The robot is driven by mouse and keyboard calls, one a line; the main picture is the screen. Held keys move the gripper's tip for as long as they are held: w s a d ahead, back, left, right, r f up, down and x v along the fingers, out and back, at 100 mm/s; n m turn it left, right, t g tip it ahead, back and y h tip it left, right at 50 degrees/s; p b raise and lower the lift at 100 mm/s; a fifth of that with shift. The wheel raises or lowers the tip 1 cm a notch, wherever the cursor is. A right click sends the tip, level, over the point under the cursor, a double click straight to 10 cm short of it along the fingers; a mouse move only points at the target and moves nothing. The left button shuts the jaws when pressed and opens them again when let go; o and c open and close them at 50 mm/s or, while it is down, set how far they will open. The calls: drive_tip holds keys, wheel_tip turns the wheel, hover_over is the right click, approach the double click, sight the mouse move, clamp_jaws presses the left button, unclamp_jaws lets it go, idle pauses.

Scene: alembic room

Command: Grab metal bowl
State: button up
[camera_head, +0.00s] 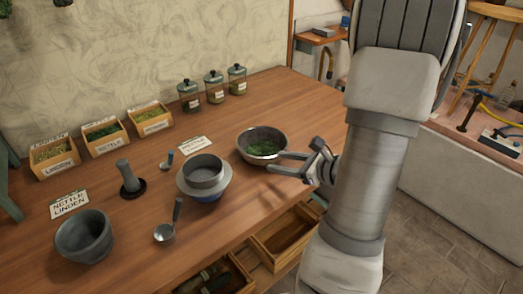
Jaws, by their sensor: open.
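The metal bowl (254,132) stands upright on the wooden table, right of the middle, with green leafy matter inside. My gripper (270,162) is at its front right side. Its two fingers are spread apart and point left, close to the bowl's rim. One finger is near the bowl's right rim and the other lies lower, in front of the bowl. I cannot tell whether either finger touches the bowl.
A sieve (204,170) sits on a bluish bowl (208,194) left of the metal bowl. Jars (214,88) and labelled boxes (105,137) line the back. Open drawers (288,236) jut out below.

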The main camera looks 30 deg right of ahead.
sight(257, 158)
drive_tip(key=b+x, duration=0.1)
drive_tip(key=x, duration=1.1)
drive_tip(key=shift+a, duration=0.1)
clamp_jaws()
idle(1.0)
